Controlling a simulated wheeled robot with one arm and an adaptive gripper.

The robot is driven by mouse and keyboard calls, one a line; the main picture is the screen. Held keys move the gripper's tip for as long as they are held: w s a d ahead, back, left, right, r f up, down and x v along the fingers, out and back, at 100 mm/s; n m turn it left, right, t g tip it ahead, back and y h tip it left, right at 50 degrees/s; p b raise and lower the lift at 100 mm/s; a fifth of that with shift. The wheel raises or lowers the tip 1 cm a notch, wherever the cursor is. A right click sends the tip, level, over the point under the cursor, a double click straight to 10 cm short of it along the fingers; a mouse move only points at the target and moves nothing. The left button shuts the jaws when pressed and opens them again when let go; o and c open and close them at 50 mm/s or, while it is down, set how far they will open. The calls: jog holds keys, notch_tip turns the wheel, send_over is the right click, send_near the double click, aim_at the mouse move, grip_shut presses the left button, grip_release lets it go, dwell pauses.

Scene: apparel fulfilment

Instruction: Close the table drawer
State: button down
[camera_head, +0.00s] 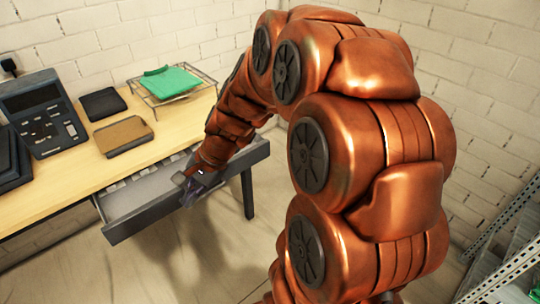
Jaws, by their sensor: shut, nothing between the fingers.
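The table drawer (125,222) is pulled out from under the wooden table top (60,185). Its dark front panel faces the camera, and pale contents or dividers show inside. My gripper (190,200) is shut and empty at the drawer's front panel, near the middle of its length. I cannot tell whether it touches the panel. My copper-coloured arm hides part of the drawer's right side and part of the table's right end.
On the table stand a dark desk phone or terminal (42,112), a black folded item (102,103), a brown tray-like item (124,135) and a wire rack (205,82) with a green folded cloth (171,81). A metal shelf (510,262) stands at lower right. The floor before the drawer is clear.

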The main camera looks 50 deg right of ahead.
jog(key=w+d+f+m+t+h+b, duration=0.1)
jog(key=w+d+f+m+t, duration=0.1)
jog(key=w+d+m, duration=0.3)
jog(key=d+f+m+t, duration=0.1)
jog(key=d+f+m, duration=0.1)
jog(key=d, duration=0.5)
jog(key=w+d+f+m+t+h+b, duration=0.1)
jog(key=w+d+m+t, duration=0.1)
jog(key=w+d+m, duration=0.3)
jog(key=s+d+f+m+t+h+b, duration=0.15)
jog(key=s+d+f+m, duration=0.3)
jog(key=d, duration=0.75)
jog(key=s+d+f+m+h+b, duration=0.1)
jog(key=s+d+f+m+h, duration=0.4)
jog(key=d, duration=0.6)
jog(key=m+y, duration=0.1)
jog(key=y, duration=0.1)
send_near(266, 152)
jog(key=x, duration=0.5)
jog(key=shift+s+f, duration=0.2)
jog(key=shift+f, duration=0.25)
jog(key=shift+w, duration=0.7)
jog(key=shift+p, duration=0.35)
